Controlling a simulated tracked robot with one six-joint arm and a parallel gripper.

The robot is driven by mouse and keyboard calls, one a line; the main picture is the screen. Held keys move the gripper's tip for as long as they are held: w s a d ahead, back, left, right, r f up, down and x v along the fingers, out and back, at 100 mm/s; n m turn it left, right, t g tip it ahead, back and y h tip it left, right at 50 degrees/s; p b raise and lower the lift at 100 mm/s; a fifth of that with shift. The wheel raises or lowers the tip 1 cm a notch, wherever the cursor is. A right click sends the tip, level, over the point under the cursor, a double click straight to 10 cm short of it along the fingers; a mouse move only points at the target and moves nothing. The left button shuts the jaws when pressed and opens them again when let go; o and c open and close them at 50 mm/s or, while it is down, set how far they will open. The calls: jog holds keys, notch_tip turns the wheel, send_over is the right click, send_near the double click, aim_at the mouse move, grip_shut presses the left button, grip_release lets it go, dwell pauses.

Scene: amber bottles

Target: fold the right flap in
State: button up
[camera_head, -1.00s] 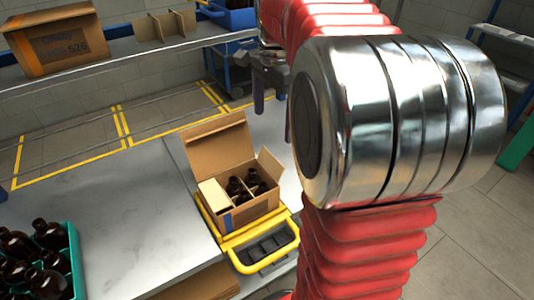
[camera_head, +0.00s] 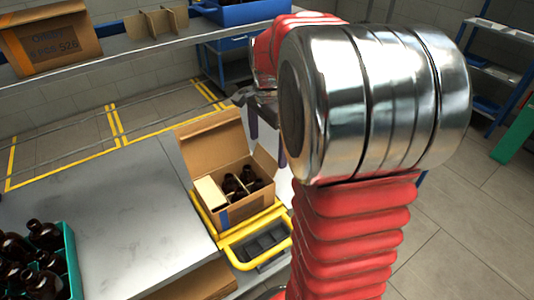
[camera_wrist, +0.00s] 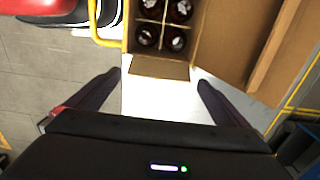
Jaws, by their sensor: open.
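The open cardboard box (camera_head: 243,205) holds several dark amber bottles (camera_head: 232,183) between card dividers. Its right flap (camera_head: 264,163) stands up and leans outward at the right end; the wrist view shows it as a short flap (camera_wrist: 158,68) at the near end of the box. The large back flap (camera_head: 212,140) is raised; a pale panel (camera_head: 210,192) covers the left end. My gripper (camera_wrist: 158,86) is open and empty, its two fingers spread either side of the right flap, with no contact visible. In the head view my arm partly hides the gripper.
The box sits in a yellow-framed holder (camera_head: 262,236) at the grey table's (camera_head: 110,215) edge. A teal crate (camera_head: 70,262) of bottles stands at the left. A shelf (camera_head: 120,50) with a carton (camera_head: 50,40) runs behind. The table's middle is clear.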

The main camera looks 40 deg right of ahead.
aim_at(267, 154)
jog(key=shift+f, duration=1.9)
jog(key=shift+c, duration=0.3)
jog(key=shift+a, duration=0.1)
jog(key=c, duration=0.9)
